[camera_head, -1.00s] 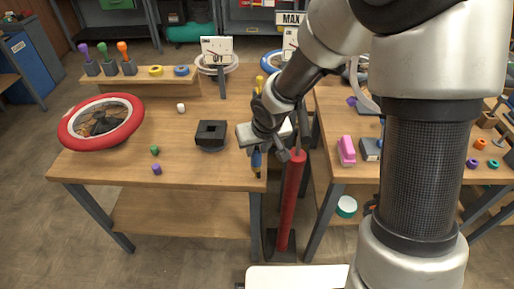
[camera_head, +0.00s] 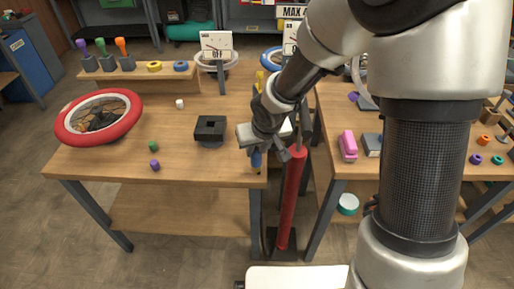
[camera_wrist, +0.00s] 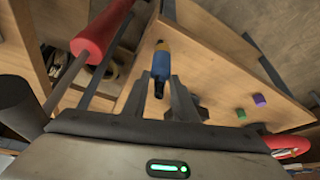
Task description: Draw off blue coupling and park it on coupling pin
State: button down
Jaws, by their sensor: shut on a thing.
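A blue piece with a yellow band and a dark end (camera_wrist: 161,64), which looks like the blue coupling, sits between the fingers of my gripper (camera_wrist: 160,88) in the wrist view. In the head view the blue piece (camera_head: 256,159) shows just below my gripper (camera_head: 256,148), near the front right corner of the left table. My gripper is shut on it. A small grey tip shows beyond its yellow band in the wrist view. I cannot tell whether the piece is seated on anything, nor which thing is the coupling pin.
A red pump (camera_head: 291,195) stands in the gap between the tables, close to my gripper. The left table (camera_head: 200,165) carries a black block (camera_head: 210,130), a red-tyred wheel (camera_head: 98,117) and small green and purple pieces. A pink item (camera_head: 348,146) lies on the right table.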

jog(key=shift+f+b, duration=0.65)
jog(key=shift+f, duration=0.05)
jog(key=c, duration=1.4)
grip_release()
jog(key=shift+o, duration=0.2)
jog(key=p+v, duration=0.9)
jog(key=v, duration=0.8)
jog(key=shift+r+p, duration=0.25)
jog(key=shift+p, duration=0.15)
jog(key=shift+s, duration=0.1)
